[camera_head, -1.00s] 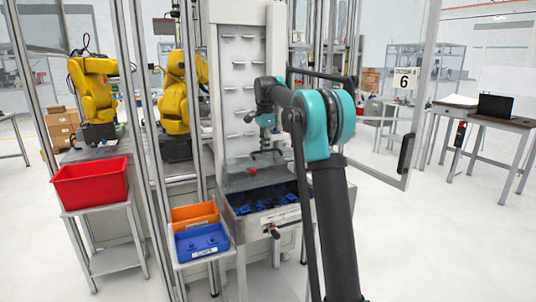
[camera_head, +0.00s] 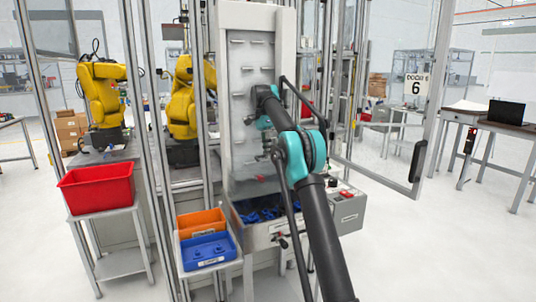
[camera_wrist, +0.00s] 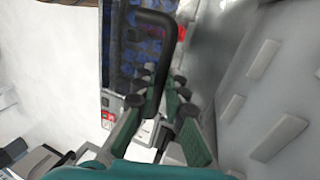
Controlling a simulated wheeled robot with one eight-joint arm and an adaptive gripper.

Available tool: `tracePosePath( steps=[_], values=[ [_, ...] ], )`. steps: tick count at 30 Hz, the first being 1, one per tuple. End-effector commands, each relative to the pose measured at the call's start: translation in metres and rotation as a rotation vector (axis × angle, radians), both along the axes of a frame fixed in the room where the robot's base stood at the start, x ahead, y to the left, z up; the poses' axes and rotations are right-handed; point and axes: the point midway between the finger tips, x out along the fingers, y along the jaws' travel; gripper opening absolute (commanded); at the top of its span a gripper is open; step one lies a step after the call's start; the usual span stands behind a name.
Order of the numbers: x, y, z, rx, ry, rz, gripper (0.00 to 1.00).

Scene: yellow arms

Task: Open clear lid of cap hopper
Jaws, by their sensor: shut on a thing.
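The cap hopper (camera_head: 240,217) is a grey box at the foot of the tall pale panel, with blue caps (camera_head: 262,209) inside. My gripper (camera_wrist: 160,88) is shut on a black U-shaped handle (camera_wrist: 168,22), which passes between its green fingers with dark pads. The blue caps show beyond the handle in the wrist view (camera_wrist: 128,52). In the head view my gripper (camera_head: 266,156) is small and partly hidden by my arm, above the hopper. The clear lid is hard to make out, so its angle cannot be told.
A red bin (camera_head: 96,190) stands on a stand at left. Orange (camera_head: 200,222) and blue (camera_head: 208,250) trays sit beside the hopper. A grey control box (camera_head: 347,214) is right of it. An open framed door (camera_head: 419,160) stands further right. Upright posts stand left of the panel.

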Motion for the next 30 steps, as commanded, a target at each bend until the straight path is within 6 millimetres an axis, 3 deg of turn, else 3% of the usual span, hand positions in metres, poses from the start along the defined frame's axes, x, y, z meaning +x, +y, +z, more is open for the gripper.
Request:
tracePosePath(
  steps=[12,13,18,30],
  values=[
    [0.0019,-0.0004,0.0002,-0.001,-0.003,0.001,0.00],
    [0.0019,-0.0004,0.0002,-0.001,-0.004,0.001,0.12],
    [0.0017,-0.0003,-0.0001,-0.001,-0.002,0.001,0.32],
    [0.0001,-0.0003,0.0002,0.002,-0.009,0.000,0.32]
  ],
)
